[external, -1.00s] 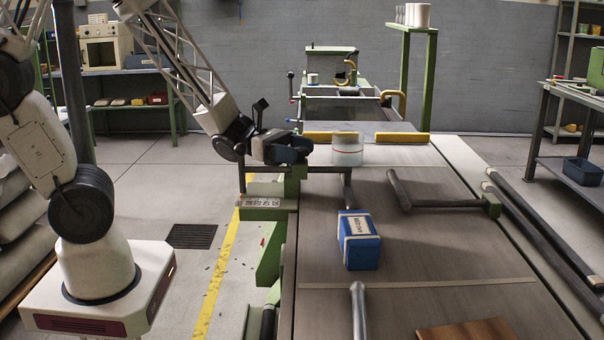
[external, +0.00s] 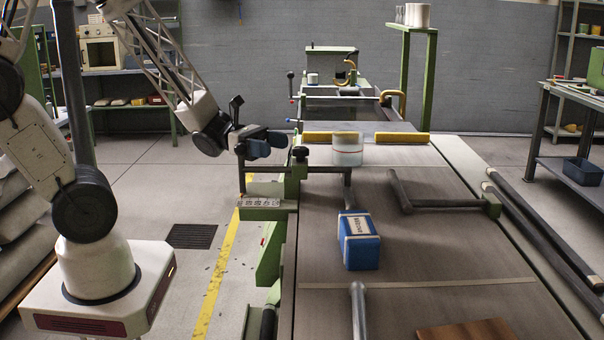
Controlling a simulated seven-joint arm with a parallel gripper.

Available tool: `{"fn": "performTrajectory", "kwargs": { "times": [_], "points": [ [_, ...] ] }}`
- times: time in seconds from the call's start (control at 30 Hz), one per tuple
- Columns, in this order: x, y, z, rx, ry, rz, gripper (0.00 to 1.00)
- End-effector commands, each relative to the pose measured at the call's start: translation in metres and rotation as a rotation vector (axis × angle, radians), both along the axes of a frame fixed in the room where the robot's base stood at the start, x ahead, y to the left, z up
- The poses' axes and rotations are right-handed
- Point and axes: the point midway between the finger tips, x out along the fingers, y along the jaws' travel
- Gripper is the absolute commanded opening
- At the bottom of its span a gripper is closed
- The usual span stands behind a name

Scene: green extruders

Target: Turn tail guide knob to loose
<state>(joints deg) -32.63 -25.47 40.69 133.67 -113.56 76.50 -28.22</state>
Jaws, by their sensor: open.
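My gripper (external: 284,140) is in the external view, at the left edge of the long machine bed. It points right, and its jaws are open and look empty. A black knob (external: 300,153) sits on top of a green guide block (external: 295,173), just right of and slightly below the gripper tip. The gripper appears apart from the knob, though depth is hard to judge. A dark guide bar (external: 328,170) runs right from the block and bends toward the front. The knob's turn angle is too small to read.
A white jar (external: 347,150) with a red line stands just behind the guide bar. A blue box (external: 358,241) sits on the bed nearer the camera. Another guide bar (external: 440,205) is at the right. A green bracket with a scale plate (external: 262,204) juts out left below my gripper.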

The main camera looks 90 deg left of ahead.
Motion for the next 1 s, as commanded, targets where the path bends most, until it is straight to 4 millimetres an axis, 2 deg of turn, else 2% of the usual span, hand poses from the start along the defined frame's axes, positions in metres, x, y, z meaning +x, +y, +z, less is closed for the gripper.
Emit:
{"fn": "performTrajectory", "kwargs": {
  "times": [0.63, 0.87, 1.0],
  "points": [
    [-0.004, 0.003, 0.0, 0.0, 0.0, -0.005, 0.66],
    [0.003, 0.003, 0.002, 0.004, -0.007, -0.065, 0.66],
    [0.013, 0.005, 0.004, 0.009, -0.015, -0.157, 0.66]
  ]
}}
